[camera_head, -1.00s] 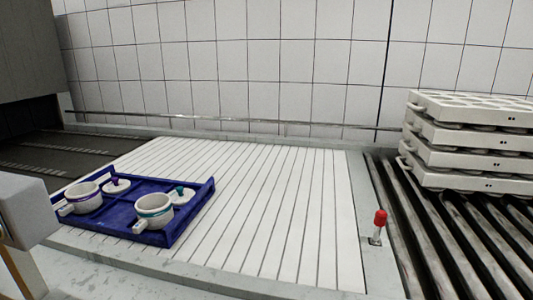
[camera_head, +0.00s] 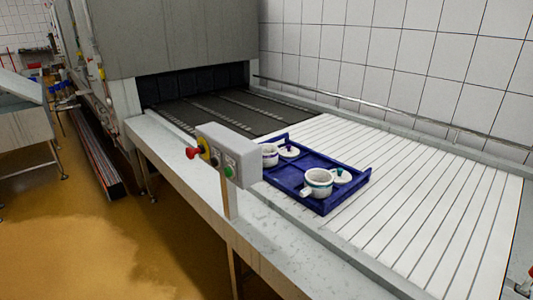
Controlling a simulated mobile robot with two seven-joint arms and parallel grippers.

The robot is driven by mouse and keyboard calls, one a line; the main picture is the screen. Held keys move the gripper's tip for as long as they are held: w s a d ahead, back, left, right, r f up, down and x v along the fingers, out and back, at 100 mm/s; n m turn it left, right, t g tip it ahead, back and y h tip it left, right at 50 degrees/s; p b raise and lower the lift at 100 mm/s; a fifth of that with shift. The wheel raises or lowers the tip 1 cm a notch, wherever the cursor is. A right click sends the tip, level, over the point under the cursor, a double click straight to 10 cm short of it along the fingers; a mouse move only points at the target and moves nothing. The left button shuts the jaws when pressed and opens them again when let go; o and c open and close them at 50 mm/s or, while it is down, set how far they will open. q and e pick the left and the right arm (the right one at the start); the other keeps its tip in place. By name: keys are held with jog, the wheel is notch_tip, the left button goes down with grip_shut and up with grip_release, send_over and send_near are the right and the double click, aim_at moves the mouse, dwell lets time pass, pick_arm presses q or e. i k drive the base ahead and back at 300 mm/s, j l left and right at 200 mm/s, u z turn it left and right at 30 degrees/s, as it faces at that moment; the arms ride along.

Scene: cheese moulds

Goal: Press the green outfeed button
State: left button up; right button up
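The green outfeed button (camera_head: 229,171) is on the front face of a grey control box (camera_head: 240,152), at the right end of a row of controls. The box stands on a post at the front edge of the conveyor line. A red mushroom button on a yellow base (camera_head: 197,151) sticks out at the box's left end. A small dark control (camera_head: 214,161) lies between the two. Neither of my grippers is in view.
Behind the box, a blue tray (camera_head: 322,206) with two white pots and their lids sits on the white slatted conveyor (camera_head: 430,210). A dark belt (camera_head: 215,112) leads into a grey machine housing (camera_head: 180,40). The yellow-brown floor (camera_head: 90,240) in front is clear.

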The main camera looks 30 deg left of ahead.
aim_at(228, 171)
jog(key=u, duration=1.15)
